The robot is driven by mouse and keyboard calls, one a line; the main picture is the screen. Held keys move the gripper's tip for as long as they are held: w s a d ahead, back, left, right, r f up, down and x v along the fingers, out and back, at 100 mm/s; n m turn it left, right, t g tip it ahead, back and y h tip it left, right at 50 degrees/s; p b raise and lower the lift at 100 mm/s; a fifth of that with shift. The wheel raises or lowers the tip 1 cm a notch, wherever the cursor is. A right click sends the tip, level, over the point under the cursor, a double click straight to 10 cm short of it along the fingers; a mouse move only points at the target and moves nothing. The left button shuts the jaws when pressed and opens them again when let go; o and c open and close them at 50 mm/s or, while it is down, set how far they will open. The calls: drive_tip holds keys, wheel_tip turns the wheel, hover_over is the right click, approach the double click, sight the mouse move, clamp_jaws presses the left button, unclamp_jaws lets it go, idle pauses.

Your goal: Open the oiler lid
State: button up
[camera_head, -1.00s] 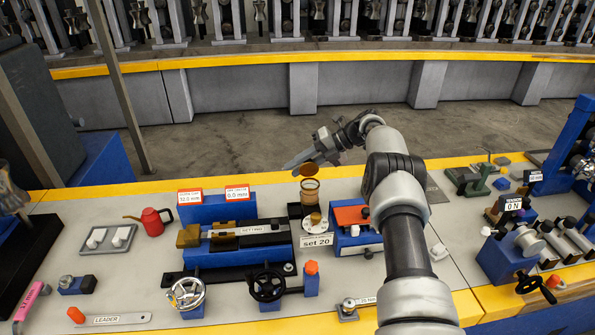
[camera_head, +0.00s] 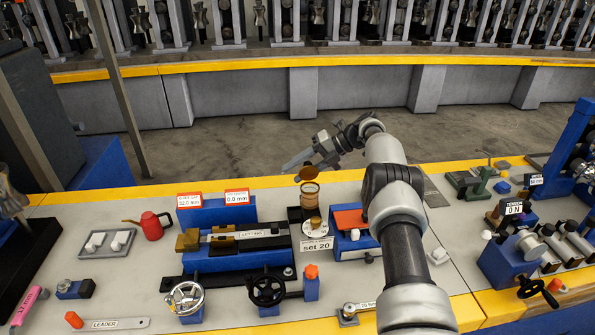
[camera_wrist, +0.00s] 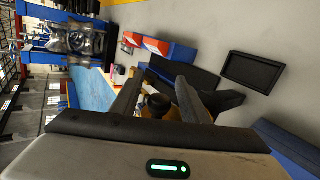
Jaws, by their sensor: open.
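The oiler (camera_head: 310,196) is an amber glass cup on a dark stand behind the "set 20" sign in the head view. Its round brown lid (camera_head: 306,174) is tilted and shows above the cup's rim, with a gap between them. I cannot tell whether the fingers touch the lid.
A blue block with an orange top (camera_head: 352,220) stands right of the oiler. The blue vise-like fixture (camera_head: 240,255) is to the left, with handwheels in front. A red oil can (camera_head: 152,226) and a grey tray (camera_head: 107,243) lie farther left.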

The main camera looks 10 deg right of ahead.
wheel_tip(320, 180, up, 10)
drive_tip(key=p, duration=0.1)
drive_tip(key=shift+p, duration=0.3)
drive_tip(key=shift+r, duration=0.1)
